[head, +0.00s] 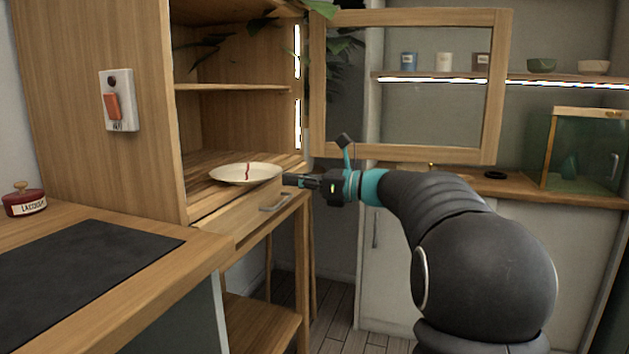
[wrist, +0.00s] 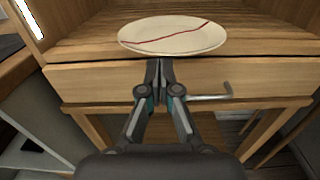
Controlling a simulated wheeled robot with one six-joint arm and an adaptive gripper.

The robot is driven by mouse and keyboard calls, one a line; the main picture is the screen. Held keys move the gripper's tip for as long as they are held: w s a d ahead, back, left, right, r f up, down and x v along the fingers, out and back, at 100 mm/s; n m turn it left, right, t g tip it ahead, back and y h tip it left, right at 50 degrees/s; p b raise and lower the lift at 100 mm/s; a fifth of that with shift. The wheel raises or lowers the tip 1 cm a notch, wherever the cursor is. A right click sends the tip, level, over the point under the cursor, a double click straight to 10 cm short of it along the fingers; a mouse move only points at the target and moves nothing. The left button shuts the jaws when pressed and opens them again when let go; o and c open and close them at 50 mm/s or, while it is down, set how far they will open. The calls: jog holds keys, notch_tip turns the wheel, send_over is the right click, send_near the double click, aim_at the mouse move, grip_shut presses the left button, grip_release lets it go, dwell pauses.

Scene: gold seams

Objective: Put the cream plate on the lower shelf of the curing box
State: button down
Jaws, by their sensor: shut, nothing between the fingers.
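The cream plate (head: 246,173) with a red seam line lies at the front of the lower shelf (head: 203,188) of the wooden curing box (head: 150,150). It also shows in the wrist view (wrist: 172,36), lying flat near the shelf's front edge. The box's glazed door (head: 410,85) stands open to the right. My gripper (head: 286,180) is shut and empty, just right of the plate in the head view. In the wrist view my fingertips (wrist: 159,62) are just in front of the plate's near rim; I cannot tell whether they touch it.
A drawer (head: 240,214) with a metal handle is below the shelf. A red switch (head: 112,106) is on the box's side. A lacquer pot (head: 24,199) and a dark mat (head: 80,262) are on the left counter. Leaves (head: 340,50) hang near the door.

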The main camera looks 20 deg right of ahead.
aim_at(247, 177)
jog(key=shift+x, duration=1.1)
jog(key=b+x, duration=0.3)
jog(key=x, duration=0.7)
jog(key=shift+d, duration=0.1)
jog(key=b+v, duration=0.2)
jog(key=v, duration=1.2)
